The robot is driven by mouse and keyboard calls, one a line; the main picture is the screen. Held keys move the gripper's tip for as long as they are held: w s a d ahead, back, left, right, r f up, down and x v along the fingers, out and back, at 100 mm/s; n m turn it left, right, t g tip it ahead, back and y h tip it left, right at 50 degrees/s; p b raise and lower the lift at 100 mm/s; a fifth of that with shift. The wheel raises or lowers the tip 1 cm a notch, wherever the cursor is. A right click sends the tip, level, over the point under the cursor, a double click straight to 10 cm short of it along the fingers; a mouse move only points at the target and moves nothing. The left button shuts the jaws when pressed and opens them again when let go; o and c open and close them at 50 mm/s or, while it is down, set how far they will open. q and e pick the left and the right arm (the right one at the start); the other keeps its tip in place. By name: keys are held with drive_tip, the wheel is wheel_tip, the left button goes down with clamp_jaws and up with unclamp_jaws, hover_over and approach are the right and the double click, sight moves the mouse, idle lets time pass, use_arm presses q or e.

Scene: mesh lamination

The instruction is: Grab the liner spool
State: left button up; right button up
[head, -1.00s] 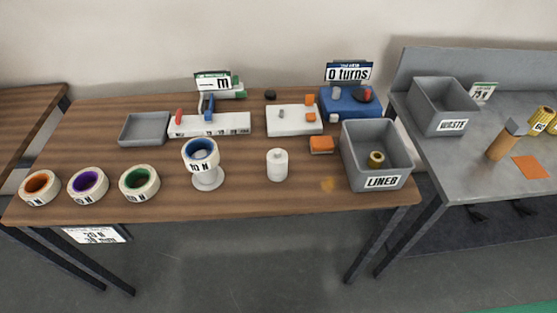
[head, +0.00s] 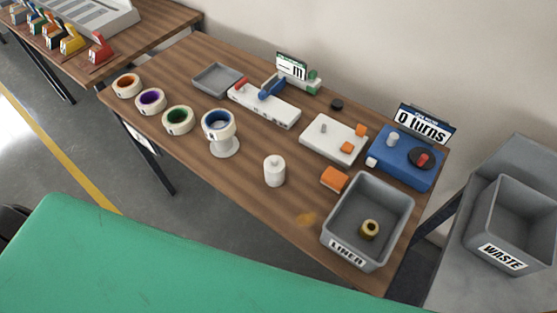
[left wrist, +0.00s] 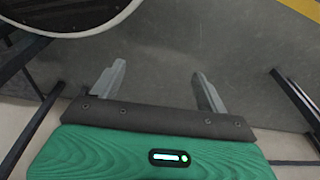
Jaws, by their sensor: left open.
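The liner spool is a small tan-yellow ring (head: 370,229) with a dark centre. It lies in the grey bin labelled LINER (head: 347,250), at the near right end of the wooden table. My left gripper (left wrist: 158,72) shows only in the left wrist view, with its two grey fingers apart and nothing between them. Bare grey floor lies beyond the fingers, and the spool is not visible in that view. My right gripper is in neither view.
An orange block (head: 334,177) and a white bottle-like weight (head: 274,171) stand left of the bin. A blue turns device (head: 405,160) sits behind it. A grey WASTE bin (head: 511,225) stands on the bench at right. Tape rolls line the table's left part.

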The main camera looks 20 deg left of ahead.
use_arm(q)
drive_tip(key=w+d+r+p, duration=0.1)
drive_tip(key=w+r+p, duration=0.25)
drive_tip(key=r, duration=0.85)
drive_tip(key=w+d+r+p, duration=0.15)
drive_tip(key=w+r, duration=0.35)
drive_tip(key=r, duration=0.6)
wheel_tip(320, 180, up, 31)
drive_tip(key=m+g+p, duration=0.2)
drive_tip(key=m+p, duration=0.4)
drive_tip(key=m, duration=1.6)
hover_over(276, 161)
drive_tip(key=shift+d+f, duration=0.1)
drive_tip(key=shift+f, duration=0.1)
wheel_tip(276, 161, down, 8)
drive_tip(key=p, duration=0.2)
drive_tip(key=shift+r+p, duration=0.15)
drive_tip(key=shift+p, duration=0.15)
drive_tip(key=shift+f+p, duration=0.45)
drive_tip(key=f, duration=0.1)
drive_tip(key=f+p, duration=0.2)
drive_tip(key=shift+a, duration=0.25)
drive_tip(key=shift+f, duration=0.8)
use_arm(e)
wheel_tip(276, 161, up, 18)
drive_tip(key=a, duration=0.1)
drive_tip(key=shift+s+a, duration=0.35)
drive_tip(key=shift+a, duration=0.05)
